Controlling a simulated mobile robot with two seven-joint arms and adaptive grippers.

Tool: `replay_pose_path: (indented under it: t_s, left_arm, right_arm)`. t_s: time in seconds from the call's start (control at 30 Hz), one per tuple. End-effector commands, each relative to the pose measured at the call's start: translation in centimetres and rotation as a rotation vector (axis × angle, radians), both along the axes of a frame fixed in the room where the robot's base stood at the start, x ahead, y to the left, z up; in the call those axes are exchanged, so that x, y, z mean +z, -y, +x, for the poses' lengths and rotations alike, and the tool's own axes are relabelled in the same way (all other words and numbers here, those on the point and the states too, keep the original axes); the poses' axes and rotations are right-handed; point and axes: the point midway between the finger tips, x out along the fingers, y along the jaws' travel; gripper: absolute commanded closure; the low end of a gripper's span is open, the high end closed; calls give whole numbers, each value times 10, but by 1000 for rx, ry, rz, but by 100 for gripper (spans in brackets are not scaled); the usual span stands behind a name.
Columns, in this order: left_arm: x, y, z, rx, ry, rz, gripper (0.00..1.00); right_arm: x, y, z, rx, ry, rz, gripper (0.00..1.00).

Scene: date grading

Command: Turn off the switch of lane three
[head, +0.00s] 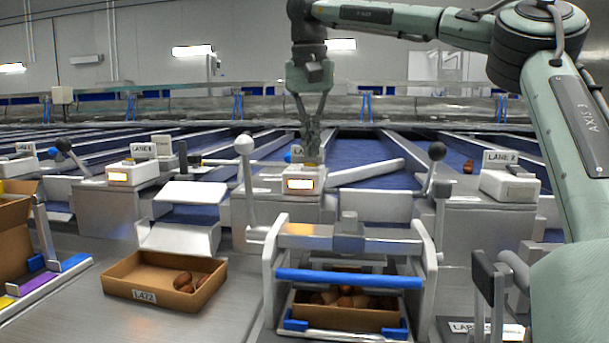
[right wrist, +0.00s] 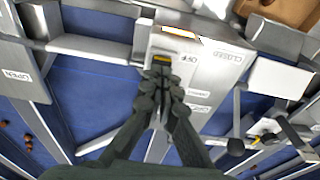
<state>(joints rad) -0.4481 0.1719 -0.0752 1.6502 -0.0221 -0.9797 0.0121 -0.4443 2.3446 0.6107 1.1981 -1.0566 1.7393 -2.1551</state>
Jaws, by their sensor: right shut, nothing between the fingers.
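The middle lane's white switch box (head: 303,172) stands on a grey pedestal, with a lit orange window on its front. Its lane sign is mostly hidden behind my gripper. My right gripper (head: 311,150) points down over this box with its fingers together and empty. In the right wrist view the closed fingertips (right wrist: 163,70) are at a small yellow switch part (right wrist: 176,60) on the box's top, beside an "OFF" marking. I cannot tell whether they touch it. The orange window (right wrist: 178,37) is lit here too. My left gripper is out of view.
Another lit box (head: 131,173) stands to the left, and an unlit box (head: 511,185) to the right. A cardboard tray (head: 130,286) with dates sits in front, left of a framed press (head: 350,243).

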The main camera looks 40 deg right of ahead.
Motion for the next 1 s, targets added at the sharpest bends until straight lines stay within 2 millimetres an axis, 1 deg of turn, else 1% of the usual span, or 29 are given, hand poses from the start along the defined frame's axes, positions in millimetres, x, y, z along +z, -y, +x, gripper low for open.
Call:
replay_pose_path:
  t_s: [1.0]
  left_arm:
    - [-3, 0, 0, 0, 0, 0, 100]
  right_arm:
    - [-14, 0, 0, 0, 1, 1, 100]
